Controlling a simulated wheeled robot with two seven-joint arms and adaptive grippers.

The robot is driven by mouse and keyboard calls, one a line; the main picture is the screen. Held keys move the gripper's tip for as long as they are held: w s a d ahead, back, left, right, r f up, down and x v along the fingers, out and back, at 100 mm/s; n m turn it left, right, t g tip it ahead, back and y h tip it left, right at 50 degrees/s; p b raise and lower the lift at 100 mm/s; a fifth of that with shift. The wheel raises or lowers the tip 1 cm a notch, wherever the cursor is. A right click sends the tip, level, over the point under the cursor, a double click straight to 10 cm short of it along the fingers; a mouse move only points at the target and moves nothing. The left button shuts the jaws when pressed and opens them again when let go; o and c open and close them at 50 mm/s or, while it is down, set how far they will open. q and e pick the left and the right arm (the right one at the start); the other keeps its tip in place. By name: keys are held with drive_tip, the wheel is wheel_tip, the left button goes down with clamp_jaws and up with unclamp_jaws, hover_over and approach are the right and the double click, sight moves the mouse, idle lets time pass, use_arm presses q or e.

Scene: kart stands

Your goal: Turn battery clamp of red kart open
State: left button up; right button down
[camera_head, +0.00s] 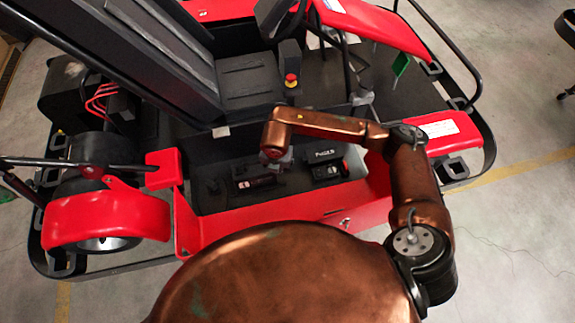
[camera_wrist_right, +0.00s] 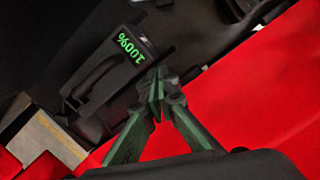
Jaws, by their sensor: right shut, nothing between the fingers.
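The red kart (camera_head: 290,212) fills the head view, with its side bay open behind a red side panel. A dark battery unit (camera_wrist_right: 112,62) with a handle and a green 100% readout shows in the right wrist view. My right gripper (camera_wrist_right: 160,82) is shut and empty, its fingertips close to the lower edge of that unit; contact cannot be told. In the head view my right gripper (camera_head: 277,162) hangs over the bay, beside a dark block (camera_head: 256,182). I cannot clearly make out the clamp or how it is turned. My left gripper is not in view.
A black labelled box (camera_head: 326,157) stands in the bay to the right of the gripper. The seat (camera_head: 247,82) and a red emergency button (camera_head: 291,80) lie behind. The red rear fender (camera_head: 105,216) is at left. Open concrete floor (camera_head: 510,235) lies at right.

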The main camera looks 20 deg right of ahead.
drive_tip(key=shift+m+h, duration=0.4)
drive_tip(key=shift+h, duration=0.2)
drive_tip(key=b+x, duration=0.2)
drive_tip(key=x, duration=0.1)
drive_tip(key=d+b+x, duration=0.1)
drive_tip(key=x, duration=0.3)
drive_tip(key=d+b+x, duration=0.1)
drive_tip(key=b+x, duration=0.1)
drive_tip(key=x, duration=0.1)
drive_tip(key=shift+w+d+b, duration=0.15)
drive_tip(key=shift+w+b, duration=0.2)
drive_tip(key=w+d, duration=0.1)
drive_tip(key=w, duration=0.1)
drive_tip(key=shift+w+d+f+b, duration=0.2)
drive_tip(key=shift+w+d+b, duration=0.1)
drive_tip(key=shift+d+b, duration=0.1)
drive_tip(key=shift+w+d+r, duration=0.1)
drive_tip(key=shift+w+d, duration=0.15)
drive_tip(key=shift+w, duration=0.25)
drive_tip(key=shift+d, duration=0.15)
